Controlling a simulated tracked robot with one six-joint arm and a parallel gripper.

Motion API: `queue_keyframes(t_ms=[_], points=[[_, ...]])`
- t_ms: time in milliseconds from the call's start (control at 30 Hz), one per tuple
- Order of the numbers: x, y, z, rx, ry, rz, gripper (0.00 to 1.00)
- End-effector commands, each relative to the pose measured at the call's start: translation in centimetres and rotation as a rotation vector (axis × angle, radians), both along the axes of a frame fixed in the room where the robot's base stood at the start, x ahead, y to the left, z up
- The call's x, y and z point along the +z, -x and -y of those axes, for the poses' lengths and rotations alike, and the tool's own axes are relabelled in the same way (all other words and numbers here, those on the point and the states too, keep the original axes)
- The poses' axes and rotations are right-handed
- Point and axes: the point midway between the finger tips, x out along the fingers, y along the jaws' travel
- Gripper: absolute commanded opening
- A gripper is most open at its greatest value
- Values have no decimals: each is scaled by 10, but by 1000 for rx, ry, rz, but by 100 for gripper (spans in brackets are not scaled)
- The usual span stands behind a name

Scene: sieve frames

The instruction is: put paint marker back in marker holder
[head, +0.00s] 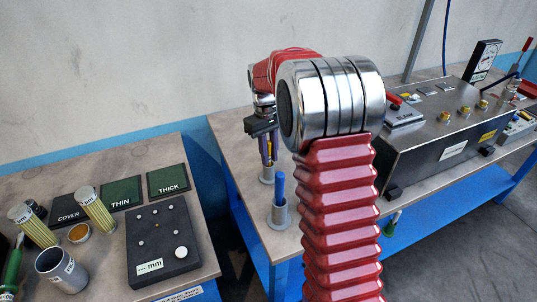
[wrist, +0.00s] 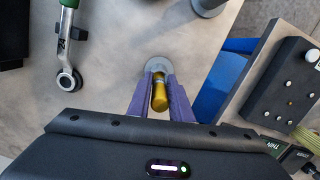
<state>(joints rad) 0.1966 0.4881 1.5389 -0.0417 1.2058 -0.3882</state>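The yellow-gold paint marker (wrist: 159,95) is between the purple fingers of my gripper (wrist: 160,85) in the wrist view, and the fingers look shut on it. A grey round marker holder (wrist: 156,63) shows just beyond the fingertips. In the head view my gripper (head: 267,153) points down, with a bit of yellow between its fingers. The grey holder (head: 267,175) stands directly below it on the bench. The marker's lower end is hidden, so I cannot tell whether it is inside the holder.
A second grey holder with a blue marker (head: 280,190) stands nearer on the same bench. A green-handled ring spanner (wrist: 67,55) lies left in the wrist view. A steel machine (head: 450,120) is on the right. A separate bench with a black block (head: 160,240) is left, across a gap.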

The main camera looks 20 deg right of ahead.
Motion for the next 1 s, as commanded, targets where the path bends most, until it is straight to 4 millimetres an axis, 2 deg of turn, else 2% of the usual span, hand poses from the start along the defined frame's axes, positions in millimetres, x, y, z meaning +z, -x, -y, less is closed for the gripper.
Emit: queue_keyframes(t_ms=[200,567,767,1000], points=[[0,0,0,0,0,0,34],[5,0,0,-1,0,1,34],[27,-3,0,-1,1,2,34],[68,-7,-1,-1,0,4,34]])
